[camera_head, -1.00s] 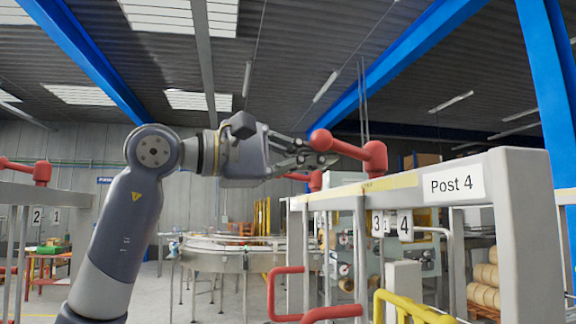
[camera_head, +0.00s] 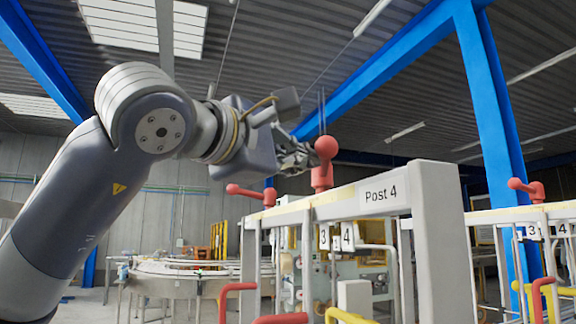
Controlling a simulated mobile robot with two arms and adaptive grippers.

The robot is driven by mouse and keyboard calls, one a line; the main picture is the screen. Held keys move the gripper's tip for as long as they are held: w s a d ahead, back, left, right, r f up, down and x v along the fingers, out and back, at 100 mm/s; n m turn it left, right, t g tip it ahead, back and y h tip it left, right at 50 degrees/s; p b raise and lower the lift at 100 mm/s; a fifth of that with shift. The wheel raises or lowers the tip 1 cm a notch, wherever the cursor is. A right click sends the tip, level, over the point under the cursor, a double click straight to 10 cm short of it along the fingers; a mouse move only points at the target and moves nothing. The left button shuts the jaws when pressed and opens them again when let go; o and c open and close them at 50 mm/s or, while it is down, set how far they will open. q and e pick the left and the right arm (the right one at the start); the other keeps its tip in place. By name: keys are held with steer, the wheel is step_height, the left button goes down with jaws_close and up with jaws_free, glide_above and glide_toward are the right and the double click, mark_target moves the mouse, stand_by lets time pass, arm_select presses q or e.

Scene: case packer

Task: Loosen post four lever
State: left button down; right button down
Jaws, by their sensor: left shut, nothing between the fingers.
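The red lever of Post 4 (camera_head: 322,178) stands on top of the rail by the white Post 4 label (camera_head: 380,194). Its round knob (camera_head: 326,148) appears almost straight above its hub, so the lever is seen nearly end-on. My left gripper (camera_head: 303,157) is shut and empty, just left of the knob. I cannot tell whether the fingers touch the knob, which covers part of the view there. My right gripper is not in view.
Another red lever (camera_head: 252,194) points left on the rail behind. A further red lever (camera_head: 530,189) sits on the frame at right. Red tube handles (camera_head: 236,288) and a yellow one (camera_head: 345,315) stick out below. A round conveyor table (camera_head: 178,270) stands behind.

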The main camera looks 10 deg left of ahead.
arm_select(q)
steer(key=shift+d, duration=0.4)
steer(key=shift+s, duration=0.1)
steer(key=b+v, duration=0.5)
steer(key=v, duration=0.6)
steer(key=shift+s+d+f, duration=0.25)
steer(key=shift+s+f, duration=0.1)
steer(key=shift+s, duration=0.1)
steer(key=shift+d, duration=0.2)
